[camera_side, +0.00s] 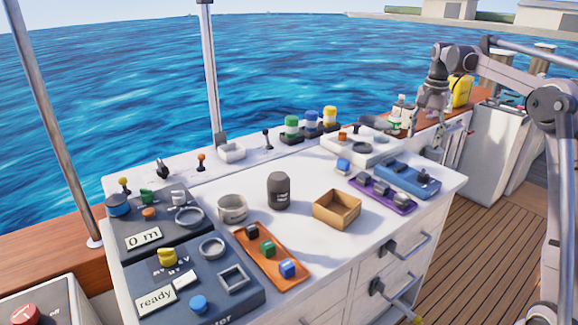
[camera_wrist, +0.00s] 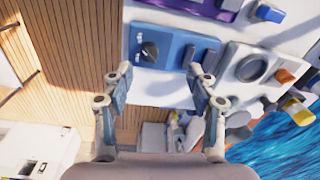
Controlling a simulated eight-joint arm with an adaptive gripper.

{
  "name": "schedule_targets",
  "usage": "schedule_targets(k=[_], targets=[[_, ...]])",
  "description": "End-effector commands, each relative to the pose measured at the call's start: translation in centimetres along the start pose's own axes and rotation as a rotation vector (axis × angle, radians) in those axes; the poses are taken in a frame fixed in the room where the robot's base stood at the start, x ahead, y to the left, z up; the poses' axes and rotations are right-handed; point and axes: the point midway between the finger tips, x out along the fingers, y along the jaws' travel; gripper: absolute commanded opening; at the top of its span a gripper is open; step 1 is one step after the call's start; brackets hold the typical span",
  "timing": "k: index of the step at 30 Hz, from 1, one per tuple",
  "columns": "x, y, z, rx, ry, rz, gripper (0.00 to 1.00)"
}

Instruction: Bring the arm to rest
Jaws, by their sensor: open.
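My gripper (camera_side: 432,103) hangs from my arm at the right of the side view, above the far right end of the white console (camera_side: 325,168). It is open, with nothing between its fingers. In the wrist view the two fingers of my gripper (camera_wrist: 160,78) stand wide apart over the blue panel (camera_wrist: 175,48) and the console's edge. The blue panel with a dark knob also shows in the side view (camera_side: 408,180). My gripper looks apart from everything below it.
The console carries a dark jar (camera_side: 278,190), a tan open box (camera_side: 337,209), an orange tray (camera_side: 270,256) and several capped bottles behind. A yellow container (camera_side: 460,91) stands near my gripper. Drawer handles (camera_side: 408,246) stick out in front. The wooden deck (camera_side: 490,235) is clear.

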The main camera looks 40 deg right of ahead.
Motion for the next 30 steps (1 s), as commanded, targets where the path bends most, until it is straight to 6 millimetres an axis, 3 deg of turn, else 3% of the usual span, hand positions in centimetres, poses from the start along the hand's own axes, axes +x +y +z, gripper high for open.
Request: schedule_targets(k=[1,7,15,23,30], targets=[[-0.7,-0.5,2.0,-0.059,0.014,-0.017,0.58],[-2.2,-1.2,9.0,-0.298,0.081,-0.088,0.58],[-2.4,0.1,18.3,-0.615,0.174,-0.183,0.58],[-0.6,3.3,26.4,-0.913,0.273,-0.277,0.58],[2.7,7.0,32.4,-1.172,0.371,-0.364,0.58]])
